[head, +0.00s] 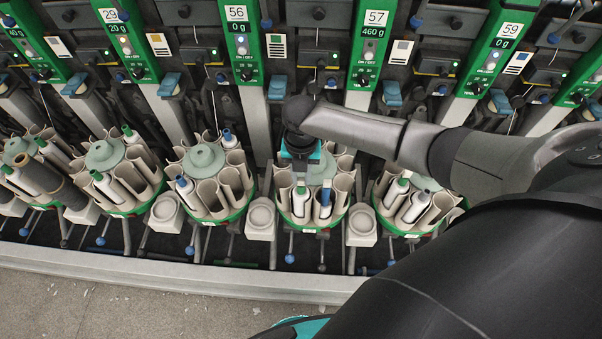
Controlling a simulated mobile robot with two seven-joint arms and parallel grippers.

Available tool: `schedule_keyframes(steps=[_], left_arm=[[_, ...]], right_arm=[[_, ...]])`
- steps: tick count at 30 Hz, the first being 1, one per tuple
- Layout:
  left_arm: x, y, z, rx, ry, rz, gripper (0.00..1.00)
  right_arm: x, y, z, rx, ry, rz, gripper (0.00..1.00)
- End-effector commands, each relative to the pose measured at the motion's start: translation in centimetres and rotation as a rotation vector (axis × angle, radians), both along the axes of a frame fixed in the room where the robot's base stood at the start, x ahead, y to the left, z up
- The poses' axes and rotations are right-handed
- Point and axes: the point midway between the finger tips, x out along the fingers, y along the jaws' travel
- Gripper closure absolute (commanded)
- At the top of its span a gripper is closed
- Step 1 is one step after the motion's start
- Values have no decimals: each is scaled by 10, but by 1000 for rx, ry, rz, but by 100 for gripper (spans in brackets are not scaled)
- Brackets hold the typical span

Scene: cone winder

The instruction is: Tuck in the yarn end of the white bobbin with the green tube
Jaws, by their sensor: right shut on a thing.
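The white bobbin with the green tube (301,204) stands in a front pocket of the round magazine (312,227) under the unit marked 57. Its green tube top points up, just below my right gripper. My right gripper (300,172) comes down over the left part of this magazine and covers part of its grey-green hub. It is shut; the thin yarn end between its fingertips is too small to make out. My left gripper is out of view.
Similar magazines with bobbins stand on both sides, such as one to the left (205,185) and one to the right (413,203). Pale cups (261,218) sit between them. A metal rail (180,277) runs along the front. Winder units with green panels (368,45) rise behind.

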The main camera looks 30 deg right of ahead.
Motion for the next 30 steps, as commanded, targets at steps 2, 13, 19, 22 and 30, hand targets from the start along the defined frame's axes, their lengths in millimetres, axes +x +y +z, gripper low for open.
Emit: schedule_keyframes(steps=[2, 13, 19, 22, 30], left_arm=[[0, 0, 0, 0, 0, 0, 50], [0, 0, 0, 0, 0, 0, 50], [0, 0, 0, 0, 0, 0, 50], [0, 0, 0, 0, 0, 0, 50], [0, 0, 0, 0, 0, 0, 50]], right_arm=[[0, 0, 0, 1, -1, 0, 99], [0, 0, 0, 1, -1, 0, 50], [0, 0, 0, 1, -1, 0, 42], [0, 0, 0, 1, -1, 0, 36], [0, 0, 0, 1, -1, 0, 12]])
